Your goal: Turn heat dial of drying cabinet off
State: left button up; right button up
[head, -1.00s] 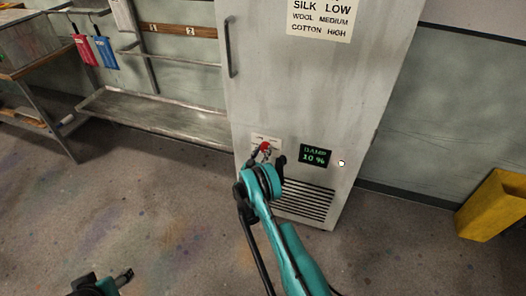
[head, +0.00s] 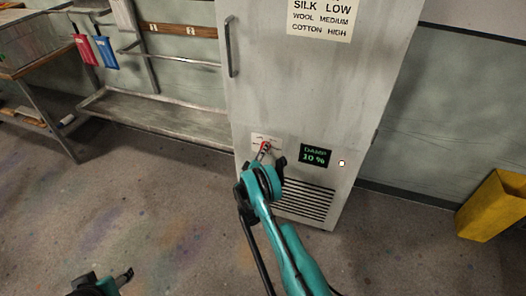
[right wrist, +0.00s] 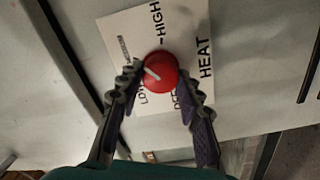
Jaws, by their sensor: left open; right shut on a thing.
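The grey drying cabinet (head: 300,90) stands ahead, its door shut. Its red heat dial (head: 264,146) sits low on the front, on a white label plate. In the right wrist view the round dial (right wrist: 160,72) has a white pointer mark slanting to its upper left; which setting it marks I cannot tell. The plate (right wrist: 128,28) reads HIGH and HEAT, with other words partly hidden by the fingers. My right gripper (right wrist: 158,88) is shut on the dial, one finger on each side. My left gripper (head: 107,281) is open and empty at the bottom left, far from the cabinet.
A dark display (head: 316,156) right of the dial reads DAMP 10 %. A vent grille (head: 305,200) lies below. A yellow bin (head: 494,206) stands at right; a metal rack (head: 160,118) and a bench (head: 40,65) are at left. The floor between is clear.

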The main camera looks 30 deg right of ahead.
jog(key=n, duration=1.6)
jog(key=n+y, duration=0.1)
jog(key=n, duration=1.5)
jog(key=shift+s+d+t, duration=0.15)
jog(key=shift+d+t, duration=0.05)
jog(key=shift+t, duration=0.1)
jog(key=o, duration=1.2)
jog(key=shift+f, duration=0.1)
jog(key=shift+c, duration=0.2)
